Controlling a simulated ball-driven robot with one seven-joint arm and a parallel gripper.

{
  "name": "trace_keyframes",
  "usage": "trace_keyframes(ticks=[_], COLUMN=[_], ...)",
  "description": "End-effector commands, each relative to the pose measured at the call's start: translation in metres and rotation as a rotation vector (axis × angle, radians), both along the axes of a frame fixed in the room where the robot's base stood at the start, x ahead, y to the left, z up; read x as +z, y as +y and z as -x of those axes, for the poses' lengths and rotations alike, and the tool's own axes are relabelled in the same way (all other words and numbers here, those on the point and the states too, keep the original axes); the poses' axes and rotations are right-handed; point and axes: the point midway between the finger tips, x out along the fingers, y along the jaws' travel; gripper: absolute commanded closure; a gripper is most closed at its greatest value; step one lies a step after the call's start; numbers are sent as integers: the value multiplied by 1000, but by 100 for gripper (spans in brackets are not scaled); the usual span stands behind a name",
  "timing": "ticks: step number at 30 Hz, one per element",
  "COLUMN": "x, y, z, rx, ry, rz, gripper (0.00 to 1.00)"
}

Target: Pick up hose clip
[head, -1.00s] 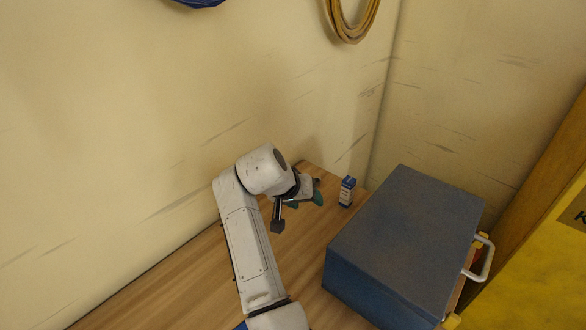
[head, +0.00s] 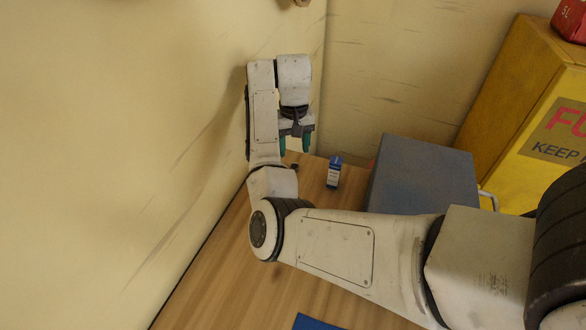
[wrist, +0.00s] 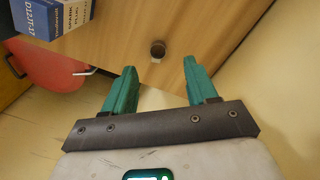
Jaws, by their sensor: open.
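A small dark round piece (wrist: 158,48), which looks like the hose clip, sits on the wooden table top (wrist: 200,25) near its edge in the wrist view. In the head view the same dark piece (head: 293,166) is small, at the far end of the table near the wall. My gripper (head: 295,143) points down above that end of the table, its two green fingers apart and empty. In the wrist view the open gripper (wrist: 160,68) has the piece just beyond its fingertips, roughly in line with the gap between them and not touching.
A small blue-and-white carton (head: 334,172) stands to the right of the piece; it also shows in the wrist view (wrist: 50,18). A large blue-grey box (head: 425,170) stands further right, before a yellow cabinet (head: 530,110). The wall (head: 150,150) is close on the left.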

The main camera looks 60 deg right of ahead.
Motion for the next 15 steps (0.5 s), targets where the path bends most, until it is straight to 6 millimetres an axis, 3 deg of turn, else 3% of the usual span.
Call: trace_keyframes(ticks=[8, 15], x=[-20, -54], y=[0, -2], z=[0, 4], rx=[-1, 1], ry=[1, 3], rz=[-1, 0], gripper=[43, 43])
